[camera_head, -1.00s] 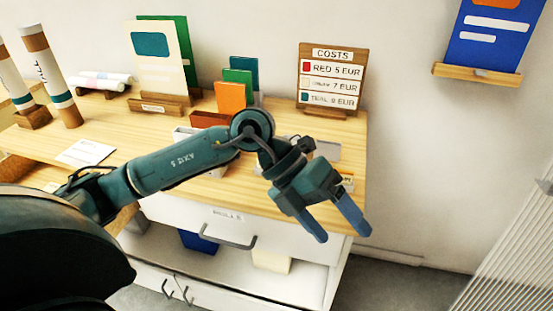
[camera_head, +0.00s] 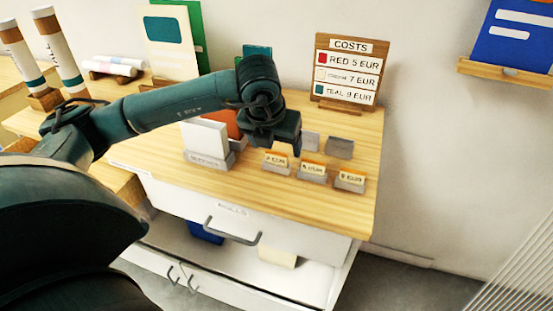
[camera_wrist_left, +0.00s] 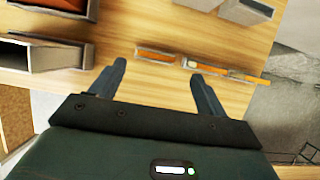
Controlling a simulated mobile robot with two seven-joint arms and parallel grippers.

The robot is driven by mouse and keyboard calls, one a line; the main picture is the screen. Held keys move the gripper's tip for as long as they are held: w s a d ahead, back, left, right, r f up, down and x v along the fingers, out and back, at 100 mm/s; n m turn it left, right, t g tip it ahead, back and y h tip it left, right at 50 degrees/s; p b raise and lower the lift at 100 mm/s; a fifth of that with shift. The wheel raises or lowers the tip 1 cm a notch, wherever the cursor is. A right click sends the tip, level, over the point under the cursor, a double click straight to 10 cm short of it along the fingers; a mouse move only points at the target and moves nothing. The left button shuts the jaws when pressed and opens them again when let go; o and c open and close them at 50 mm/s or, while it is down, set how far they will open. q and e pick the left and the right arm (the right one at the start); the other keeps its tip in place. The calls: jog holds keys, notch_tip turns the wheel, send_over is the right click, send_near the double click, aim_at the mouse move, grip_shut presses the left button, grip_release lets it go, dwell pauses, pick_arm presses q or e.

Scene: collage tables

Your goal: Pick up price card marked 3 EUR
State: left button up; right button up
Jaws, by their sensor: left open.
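Three small price cards stand in grey holders in a row near the table's front right: a left card (camera_head: 276,160), a middle card (camera_head: 312,169) and a right card (camera_head: 351,178). Their print is too small to read surely; the left one may read 3 EUR. My left gripper (camera_head: 277,146) points down just above and behind the left card, its fingers partly hidden. In the left wrist view my open gripper (camera_wrist_left: 158,75) has nothing between its fingers. A card's orange top edge (camera_wrist_left: 157,55) lies just beyond the gap between the fingertips, apart from both.
A COSTS board (camera_head: 347,72) stands at the back right. A white card (camera_head: 205,138) in a holder stands left of the gripper. Empty grey holders (camera_head: 340,148) sit behind the cards.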

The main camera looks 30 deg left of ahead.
aim_at(276, 155)
pick_arm(q)
jog(key=x, duration=0.1)
jog(key=p+x, duration=0.1)
jog(key=x, duration=0.3)
jog(key=shift+a+f, duration=0.1)
jog(key=shift+a, duration=0.25)
jog(key=c, duration=1)
